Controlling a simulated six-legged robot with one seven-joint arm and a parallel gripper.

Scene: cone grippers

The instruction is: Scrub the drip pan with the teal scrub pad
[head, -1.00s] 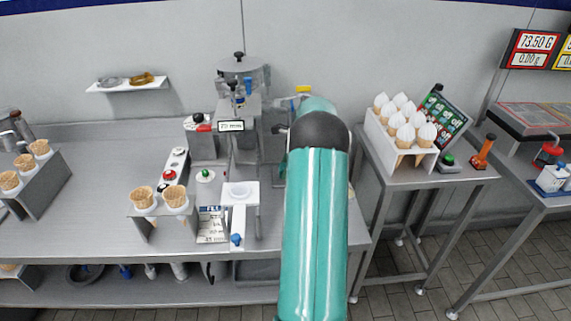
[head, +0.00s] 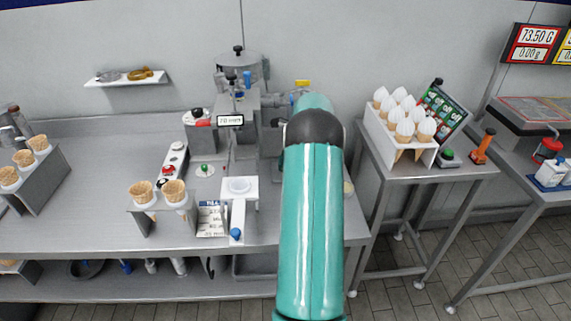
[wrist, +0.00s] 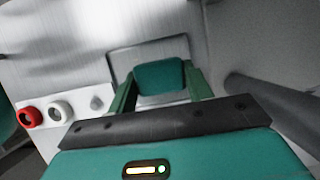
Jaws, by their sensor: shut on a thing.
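My gripper (wrist: 159,84) shows in the wrist view, its two green fingers shut on the sides of the teal scrub pad (wrist: 160,76). The pad is over a shallow rectangular grey metal pan with a raised rim, which looks like the drip pan (wrist: 148,49). The pad covers much of the pan's middle; I cannot tell whether it touches the pan floor. In the head view my teal arm hides the gripper, the pad and the pan.
A dispensing machine (head: 238,70) stands at the back of the steel counter (head: 90,225). Left of my arm are a white platform (head: 239,187) and a cone holder (head: 157,212). A rack of filled cones (head: 405,120) stands on the right side table.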

